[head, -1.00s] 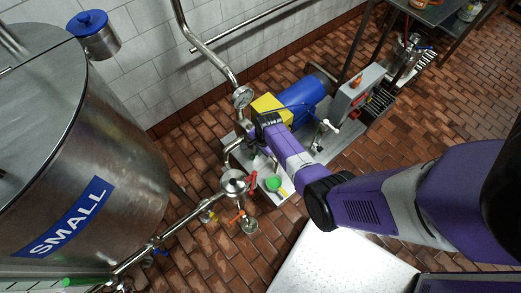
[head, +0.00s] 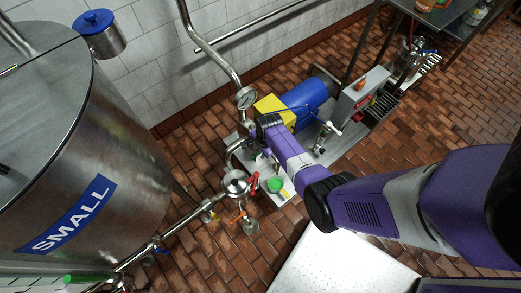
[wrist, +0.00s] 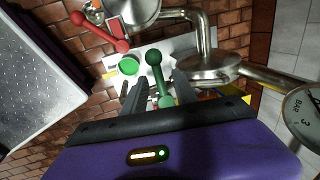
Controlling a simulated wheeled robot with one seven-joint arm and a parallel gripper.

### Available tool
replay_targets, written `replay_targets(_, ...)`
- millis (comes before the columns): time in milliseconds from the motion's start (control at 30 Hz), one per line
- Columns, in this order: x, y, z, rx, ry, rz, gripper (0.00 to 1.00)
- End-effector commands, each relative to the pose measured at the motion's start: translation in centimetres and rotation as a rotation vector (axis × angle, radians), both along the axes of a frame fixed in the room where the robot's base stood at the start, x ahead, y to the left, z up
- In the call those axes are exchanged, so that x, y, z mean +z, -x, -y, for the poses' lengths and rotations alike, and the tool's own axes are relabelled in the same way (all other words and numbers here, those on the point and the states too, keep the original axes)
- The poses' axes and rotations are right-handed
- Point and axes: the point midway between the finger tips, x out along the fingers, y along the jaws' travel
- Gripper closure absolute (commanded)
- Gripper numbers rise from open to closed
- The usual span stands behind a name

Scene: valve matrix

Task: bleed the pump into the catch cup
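The pump has a blue motor (head: 312,101) and a yellow box (head: 272,107) and stands on a plate by the wall. A green round cup-like thing (head: 274,184) sits on the front part of that plate; it also shows in the wrist view (wrist: 128,66). In the wrist view my gripper (wrist: 159,79) is open, with its fingers apart on either side of a green lever (wrist: 155,72). I cannot tell whether they touch it. A red lever (wrist: 98,30) is on the pipe beyond. In the head view my arm hides the gripper tips.
A steel tank marked SMALL (head: 70,150) stands at left. Pipes with a pressure gauge (head: 246,97) run close to the pump; a gauge is near the gripper in the wrist view (wrist: 302,108). A grey control box (head: 362,92) is at right. A white surface (head: 335,262) lies in front.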

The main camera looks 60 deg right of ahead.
Motion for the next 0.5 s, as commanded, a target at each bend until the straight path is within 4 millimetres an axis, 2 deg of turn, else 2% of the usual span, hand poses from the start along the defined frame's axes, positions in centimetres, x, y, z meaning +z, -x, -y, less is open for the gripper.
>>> replay_targets(267, 0.3, 0.1, 0.0, 0.001, 0.0, 0.0, 0.66)
replay_targets(500, 3.2, 0.7, -0.1, 0.002, 0.003, 0.0, 0.66)
